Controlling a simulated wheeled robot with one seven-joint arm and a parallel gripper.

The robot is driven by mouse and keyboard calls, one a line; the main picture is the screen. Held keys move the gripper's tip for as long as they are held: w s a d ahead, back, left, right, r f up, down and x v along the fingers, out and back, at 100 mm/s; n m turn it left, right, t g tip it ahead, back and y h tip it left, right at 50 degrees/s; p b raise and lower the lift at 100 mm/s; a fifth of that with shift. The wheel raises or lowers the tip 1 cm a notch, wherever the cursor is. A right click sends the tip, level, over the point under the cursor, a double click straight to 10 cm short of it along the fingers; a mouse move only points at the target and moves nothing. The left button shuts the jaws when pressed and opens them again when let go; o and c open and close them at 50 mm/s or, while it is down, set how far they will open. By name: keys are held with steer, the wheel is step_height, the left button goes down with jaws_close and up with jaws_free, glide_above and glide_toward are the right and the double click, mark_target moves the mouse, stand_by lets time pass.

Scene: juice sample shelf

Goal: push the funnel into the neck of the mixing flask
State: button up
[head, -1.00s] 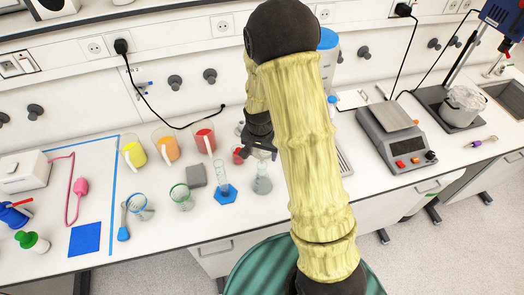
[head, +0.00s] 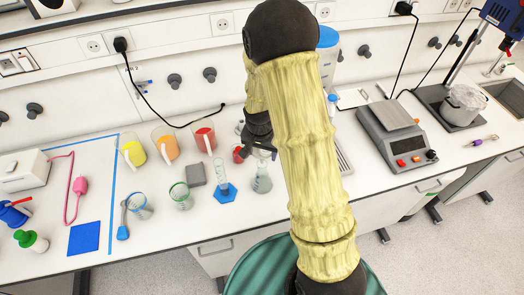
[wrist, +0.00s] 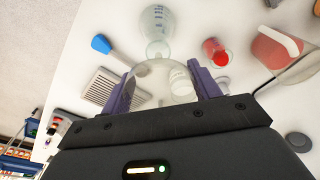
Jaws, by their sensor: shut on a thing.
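The funnel (wrist: 163,84) is clear, and its wide bowl lies between the two purple fingers of my gripper (wrist: 164,90) in the wrist view. My gripper is shut on it. The mixing flask (wrist: 157,22) is clear glass with marks on its wall, just beyond the funnel. Its neck end is towards the funnel, and I cannot tell whether the stem is inside the neck. In the head view the flask (head: 262,182) stands upright on the bench, below my gripper (head: 261,151). The funnel is too faint there to make out clearly.
A graduated cylinder on a blue base (head: 222,190) stands close left of the flask. Red (head: 204,137), orange (head: 165,146) and yellow (head: 132,150) jugs stand behind to the left. A small red cup (wrist: 213,50) is near the flask. The scale (head: 398,135) is to the right.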

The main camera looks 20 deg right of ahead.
steer(key=shift+f+b, duration=1.5)
steer(key=shift+f, duration=0.45)
stand_by(0.9)
steer(key=o, duration=1)
steer(key=shift+o, duration=0.2)
step_height(320, 180, up, 17)
steer(key=s+a+b, duration=0.1)
steer(key=b, duration=0.2)
steer(key=shift+s+r, duration=0.2)
steer(key=shift+s, duration=0.2)
steer(key=shift+a, duration=0.1)
steer(key=s+f+n, duration=0.3)
steer(key=s, duration=0.3)
steer(key=s+d+f+n+t, duration=0.1)
steer(key=s+f+n, duration=0.2)
steer(key=s, duration=0.3)
steer(key=shift+s+n+y, duration=0.35)
steer(key=shift+n+y, duration=0.05)
steer(key=shift+f, duration=0.1)
